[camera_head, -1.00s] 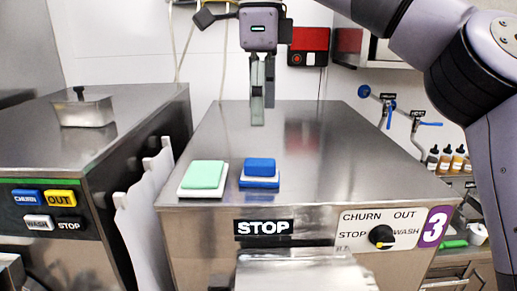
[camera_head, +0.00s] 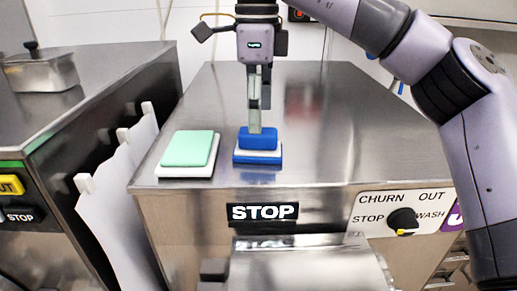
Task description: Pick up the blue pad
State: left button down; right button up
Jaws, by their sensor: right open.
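The blue pad (camera_head: 258,140) has a blue block on top, a white layer and a blue base. It lies on the steel top of the middle freezer, close to the front edge. My right gripper (camera_head: 257,130) points down right at the pad, its fingertips at the pad's upper block. From this side-on view the fingers overlap, and I cannot tell whether they touch the pad. The right gripper is open. My left gripper is not in view.
A mint green pad on a white base (camera_head: 188,153) lies just left of the blue pad. The freezer top (camera_head: 345,120) is clear to the right and behind. A STOP label (camera_head: 263,212) and a black knob (camera_head: 403,221) are on the front. A steel pan (camera_head: 42,72) stands on the left machine.

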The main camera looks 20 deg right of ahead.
aim_at(258, 140)
jog(key=shift+a+f, duration=0.1)
jog(key=shift+f, duration=0.35)
jog(key=shift+s+f, duration=0.2)
notch_tip(258, 140, down, 4)
jog(key=p, duration=0.3)
jog(key=shift+s, duration=0.15)
jog(key=shift+f, duration=0.3)
jog(key=shift+c, duration=1)
jog(key=c, duration=0.5)
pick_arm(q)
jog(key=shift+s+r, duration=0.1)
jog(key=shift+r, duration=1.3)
pick_arm(e)
jog(key=c, duration=0.6)
